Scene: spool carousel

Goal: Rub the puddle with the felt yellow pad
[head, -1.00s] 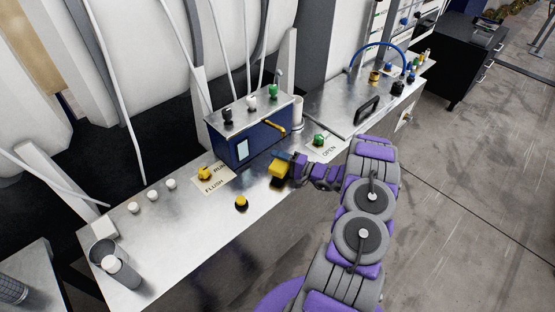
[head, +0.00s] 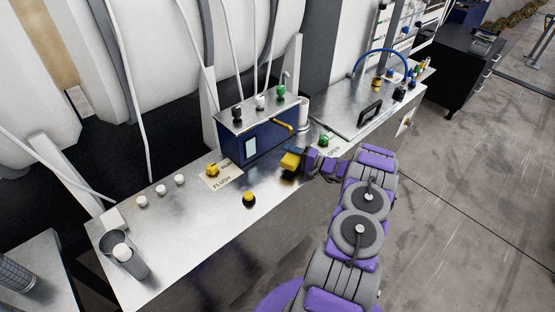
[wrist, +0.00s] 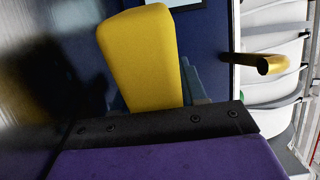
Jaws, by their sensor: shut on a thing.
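The yellow felt pad (head: 291,159) is held at the tip of my gripper (head: 302,161), over the steel bench top in front of the blue box. In the wrist view the pad (wrist: 143,58) stands out beyond the dark jaw edge (wrist: 160,125), with the blue box behind it. My gripper is shut on the pad. A dark patch lies on the steel just below the pad in the head view; I cannot tell puddle from shadow or reflection. Whether the pad touches the steel is unclear.
The blue box (head: 256,143) carries a brass spout (head: 283,126), also in the wrist view (wrist: 262,65). A yellow knob (head: 249,198) and a FLUSH label (head: 222,181) are nearby. A green knob (head: 323,140) is beyond the gripper. The bench's front left (head: 190,235) is clear.

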